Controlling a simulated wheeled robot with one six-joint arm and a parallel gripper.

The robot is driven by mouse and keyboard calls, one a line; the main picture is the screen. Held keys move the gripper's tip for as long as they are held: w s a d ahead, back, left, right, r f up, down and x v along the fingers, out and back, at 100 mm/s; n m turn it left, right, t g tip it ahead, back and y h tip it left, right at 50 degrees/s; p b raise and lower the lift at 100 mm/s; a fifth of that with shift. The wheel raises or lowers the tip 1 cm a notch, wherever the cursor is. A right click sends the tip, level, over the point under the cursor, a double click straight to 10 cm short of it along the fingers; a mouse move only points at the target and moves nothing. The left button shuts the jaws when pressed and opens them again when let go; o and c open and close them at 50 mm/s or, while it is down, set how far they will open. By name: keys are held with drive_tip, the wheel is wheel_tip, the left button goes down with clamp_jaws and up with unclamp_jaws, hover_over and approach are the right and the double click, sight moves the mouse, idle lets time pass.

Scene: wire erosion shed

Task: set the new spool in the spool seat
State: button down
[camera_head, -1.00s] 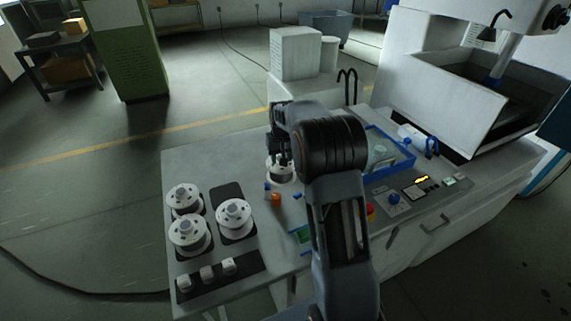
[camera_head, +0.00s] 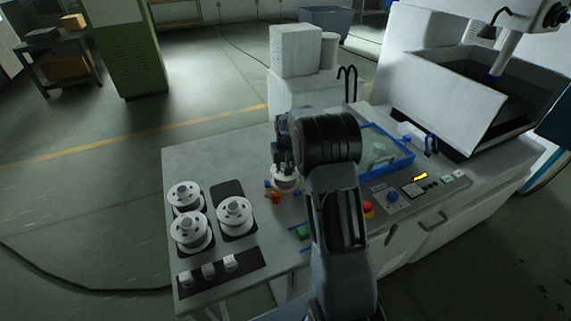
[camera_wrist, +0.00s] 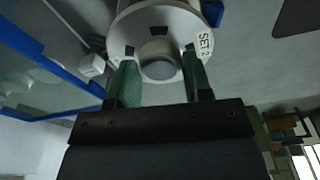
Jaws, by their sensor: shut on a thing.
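A white spool (camera_wrist: 165,25) with dark slots in its flange and a "SET 2" label is between the green fingers of my gripper (camera_wrist: 160,85) in the wrist view. My gripper is shut on its hub. In the head view the held spool (camera_head: 285,184) shows below my gripper (camera_head: 285,168), over the bench behind the orange part. I cannot tell whether it touches the bench. The spool seat cannot be made out; the spool and my arm cover that area. Three other white spools stand at the left of the bench, one of them on a dark pad (camera_head: 228,191).
An orange part (camera_head: 275,197) stands close in front of the held spool. A blue-rimmed tray (camera_head: 403,167) lies right of my arm. A control panel with a red button (camera_head: 367,208) is at the bench front. A dark strip (camera_head: 245,268) holds small white blocks.

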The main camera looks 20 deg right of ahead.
drive_tip(key=c, duration=0.5)
unclamp_jaws()
drive_tip(key=shift+f, duration=0.1)
drive_tip(key=shift+c, duration=0.2)
wheel_tip(320, 180, up, 11)
drive_tip(key=s+b, duration=0.1)
drive_tip(key=b, duration=0.1)
drive_tip(key=s+a+r+t, duration=0.1)
drive_tip(key=s+a+r, duration=0.6)
drive_tip(key=s, duration=0.4)
drive_tip(key=s+a+f+n+t, duration=0.1)
drive_tip(key=s+a+f, duration=0.1)
drive_tip(key=s, duration=0.6)
drive_tip(key=s+a+f+n+t, duration=0.1)
drive_tip(key=s+a+f, duration=0.1)
drive_tip(key=s, duration=0.5)
drive_tip(key=shift+s+a, duration=0.35)
